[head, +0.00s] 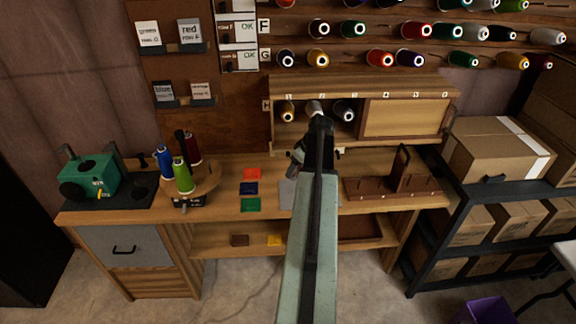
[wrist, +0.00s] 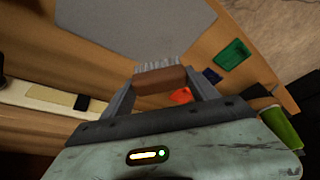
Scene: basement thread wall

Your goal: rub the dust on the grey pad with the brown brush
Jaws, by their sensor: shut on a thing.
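The brown brush (wrist: 160,79) is in my gripper (wrist: 159,84) in the wrist view. Both fingers are shut on its brown block, and its pale grey bristles point toward the top of that view. The grey pad (wrist: 130,22) lies on the wooden bench beyond the brush, with a visible gap between them in the picture. In the head view the pad (head: 287,194) is mostly hidden behind my arm, and my gripper (head: 298,158) is above the bench near it. The brush cannot be made out there. I cannot make out dust on the visible part of the pad.
Orange (head: 252,174), blue (head: 249,188) and green (head: 250,205) squares lie left of the pad. A spool stand (head: 207,185) is farther left. A brown wooden rack (head: 370,188) stands to the right. A spool shelf (head: 405,118) is behind.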

